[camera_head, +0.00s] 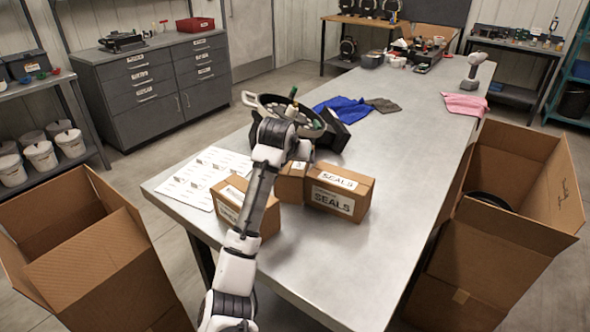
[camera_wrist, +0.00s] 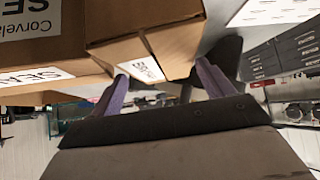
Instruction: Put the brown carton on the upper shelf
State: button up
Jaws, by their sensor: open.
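My forearm covers part of the left and middle ones. In the wrist view my gripper (camera_wrist: 162,70) is open, its two purple-grey fingers apart. A small carton (camera_wrist: 120,52) with a white label lies ahead between the fingertips; I cannot tell whether they touch it. A larger carton (camera_wrist: 60,45) is beside it.
Open cardboard boxes stand on the floor at left (camera_head: 100,262) and right (camera_head: 490,245). Blue cloth (camera_head: 342,110) lies farther back. The table's right front (camera_head: 345,265) is clear.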

jog(key=shift+p+x, duration=0.4)
jog(key=shift+x, duration=1.3)
jog(key=c, duration=0.9)
jog(key=shift+c, duration=1.1)
jog(key=shift+r, duration=0.15)
